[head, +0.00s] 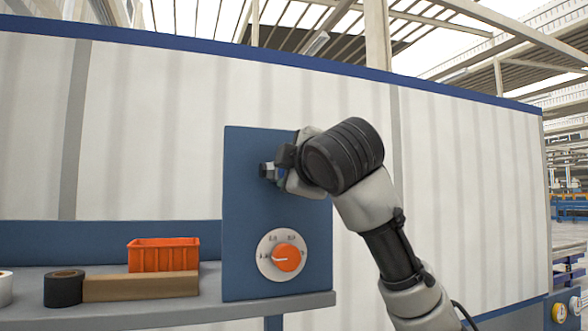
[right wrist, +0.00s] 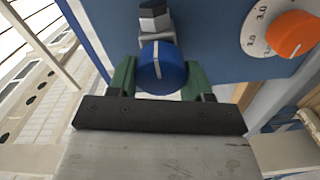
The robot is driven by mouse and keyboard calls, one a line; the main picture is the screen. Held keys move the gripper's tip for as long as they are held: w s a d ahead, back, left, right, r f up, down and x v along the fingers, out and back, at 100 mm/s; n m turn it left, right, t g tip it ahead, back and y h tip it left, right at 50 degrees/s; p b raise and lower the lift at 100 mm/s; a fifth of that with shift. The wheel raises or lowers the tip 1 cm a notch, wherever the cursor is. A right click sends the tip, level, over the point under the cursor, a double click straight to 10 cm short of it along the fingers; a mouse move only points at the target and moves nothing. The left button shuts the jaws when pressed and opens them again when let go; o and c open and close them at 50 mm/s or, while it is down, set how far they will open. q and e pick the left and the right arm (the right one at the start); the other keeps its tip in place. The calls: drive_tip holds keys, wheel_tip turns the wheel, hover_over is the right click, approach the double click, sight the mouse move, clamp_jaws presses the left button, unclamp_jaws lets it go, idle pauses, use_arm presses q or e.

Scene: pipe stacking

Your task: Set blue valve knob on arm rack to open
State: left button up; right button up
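The blue valve knob (right wrist: 163,68) shows in the right wrist view, round, with a white pointer line running nearly straight up in the picture. My right gripper (right wrist: 160,80) has one green finger at each side of the knob. Both fingers appear to touch it, with no clear gap. In the head view my right gripper (head: 274,166) is at the panel's upper part and hides most of the knob. My left gripper is not in view.
An orange dial (head: 288,257) on a white scale plate sits lower on the panel. An orange crate (head: 163,255), a wooden block (head: 140,286) and a black roll (head: 63,289) are on the grey shelf (head: 215,308) at left. A white wall stands behind.

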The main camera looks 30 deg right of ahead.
drive_tip(key=o, duration=0.4)
drive_tip(key=shift+s+a, duration=0.1)
drive_tip(key=shift+a, duration=0.05)
drive_tip(key=shift+o, duration=0.2)
drive_tip(key=b+v, duration=0.5)
drive_tip(key=v, duration=0.5)
drive_tip(key=shift+s, duration=0.4)
